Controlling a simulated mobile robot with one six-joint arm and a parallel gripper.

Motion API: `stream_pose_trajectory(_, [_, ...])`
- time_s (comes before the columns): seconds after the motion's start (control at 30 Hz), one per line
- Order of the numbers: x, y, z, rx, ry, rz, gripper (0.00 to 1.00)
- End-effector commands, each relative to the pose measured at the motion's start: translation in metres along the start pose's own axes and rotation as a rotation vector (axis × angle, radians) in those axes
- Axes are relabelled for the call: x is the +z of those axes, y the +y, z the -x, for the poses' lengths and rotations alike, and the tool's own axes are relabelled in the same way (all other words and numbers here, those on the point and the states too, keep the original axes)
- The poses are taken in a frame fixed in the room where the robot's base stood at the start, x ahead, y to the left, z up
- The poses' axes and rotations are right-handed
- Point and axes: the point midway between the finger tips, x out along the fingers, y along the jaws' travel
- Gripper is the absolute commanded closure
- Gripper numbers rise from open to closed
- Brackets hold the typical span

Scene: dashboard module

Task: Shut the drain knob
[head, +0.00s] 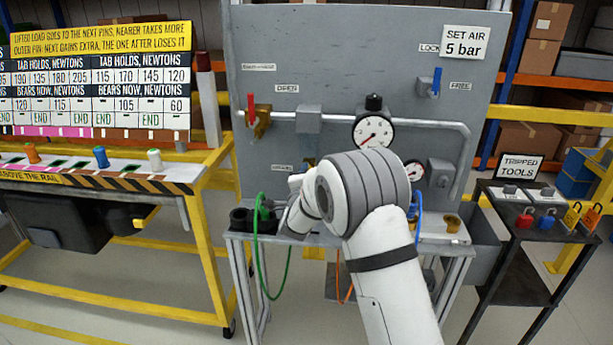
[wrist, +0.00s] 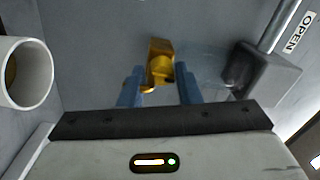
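The drain knob (wrist: 160,64) is a small brass-yellow piece in the middle of the wrist view. A clear bowl seems to lie between it and a grey block (wrist: 268,76). In the head view a bit of brass (head: 309,162) shows below the same block (head: 308,119), just above my arm. My gripper (wrist: 159,74) has two blue fingers, one on each side of the knob, apart with a gap on both sides. I cannot tell how deep the knob sits between them. In the head view my arm hides the gripper.
A white tube (wrist: 27,75) is close at the left of the wrist view. The grey panel (head: 350,35) carries a red-handled valve (head: 258,119), a pressure gauge (head: 373,131) and a blue-handled valve (head: 434,82). Green (head: 259,260) and orange hoses hang in front of the bench.

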Motion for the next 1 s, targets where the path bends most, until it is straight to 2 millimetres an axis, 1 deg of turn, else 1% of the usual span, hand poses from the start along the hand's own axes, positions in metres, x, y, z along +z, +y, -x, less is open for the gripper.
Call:
stream_pose_trajectory(0.03, [0.0, 0.0, 0.0, -0.001, 0.0, -0.001, 0.65])
stream_pose_trajectory(0.17, [0.0, -0.001, 0.0, -0.001, 0.001, -0.001, 0.55])
stream_pose_trajectory(0.37, [-0.001, -0.001, 0.0, -0.002, 0.002, -0.002, 0.54])
stream_pose_trajectory(0.47, [0.0, -0.001, 0.003, -0.002, 0.001, -0.002, 0.54])
stream_pose_trajectory(0.57, [0.0, -0.001, 0.014, -0.003, 0.001, -0.002, 0.54])
stream_pose_trajectory(0.8, [0.0, -0.001, 0.056, -0.002, 0.0, -0.001, 0.54])
stream_pose_trajectory(0.9, [0.001, -0.001, 0.068, -0.002, -0.001, -0.002, 0.54])
stream_pose_trajectory(1.0, [0.0, -0.001, 0.075, -0.002, 0.0, -0.002, 0.54])
